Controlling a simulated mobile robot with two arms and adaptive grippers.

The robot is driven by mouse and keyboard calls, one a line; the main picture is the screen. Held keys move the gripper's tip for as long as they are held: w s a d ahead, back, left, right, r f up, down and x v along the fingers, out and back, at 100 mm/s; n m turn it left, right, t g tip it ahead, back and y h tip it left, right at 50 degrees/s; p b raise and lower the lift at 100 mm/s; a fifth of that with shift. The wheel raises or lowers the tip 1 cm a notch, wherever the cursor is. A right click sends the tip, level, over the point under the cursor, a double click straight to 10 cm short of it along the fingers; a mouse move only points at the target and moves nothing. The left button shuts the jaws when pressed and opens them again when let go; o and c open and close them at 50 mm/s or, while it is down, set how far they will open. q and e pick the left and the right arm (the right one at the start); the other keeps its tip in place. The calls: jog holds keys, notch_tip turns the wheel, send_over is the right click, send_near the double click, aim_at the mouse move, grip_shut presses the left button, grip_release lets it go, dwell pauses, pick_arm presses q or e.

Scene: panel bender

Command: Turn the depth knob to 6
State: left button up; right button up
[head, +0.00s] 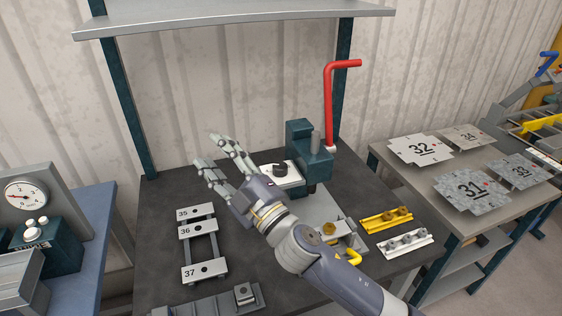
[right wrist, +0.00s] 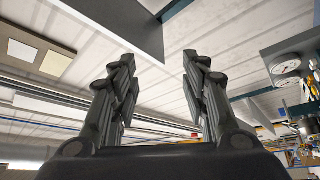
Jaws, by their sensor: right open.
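A dark round knob (head: 280,168) sits on a white plate (head: 291,181) at the left side of the dark green bender (head: 306,151). I take it to be the depth knob; its scale is too small to read. My right gripper (head: 208,152) is open and empty, to the left of the knob and apart from it, with its fingers pointing to the back left. In the right wrist view the two fingers (right wrist: 158,95) stand wide apart with nothing between them. My left gripper is not in view.
A red lever (head: 330,105) rises at the bender's right. Plates marked 35, 36 and 37 (head: 200,243) lie on a rack at left. Yellow (head: 385,220) and pale (head: 404,242) rails lie at right. A shelf (head: 235,22) overhangs the back. A gauge (head: 26,194) stands on the left table.

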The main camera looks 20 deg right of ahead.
jog(key=s+a+r+n+g+y, duration=0.2)
jog(key=a+r+n+g+y, duration=0.45)
jog(key=n, duration=0.45)
jog(key=n+g+h, duration=0.9)
jog(key=n+h, duration=0.3)
jog(key=h, duration=0.4)
send_near(280, 165)
jog(key=p+x, duration=0.4)
jog(key=x, duration=0.3)
jog(key=shift+w+d+f, duration=0.1)
jog(key=shift+f, duration=0.05)
jog(key=shift+w+f, duration=0.2)
jog(key=shift+f, duration=0.45)
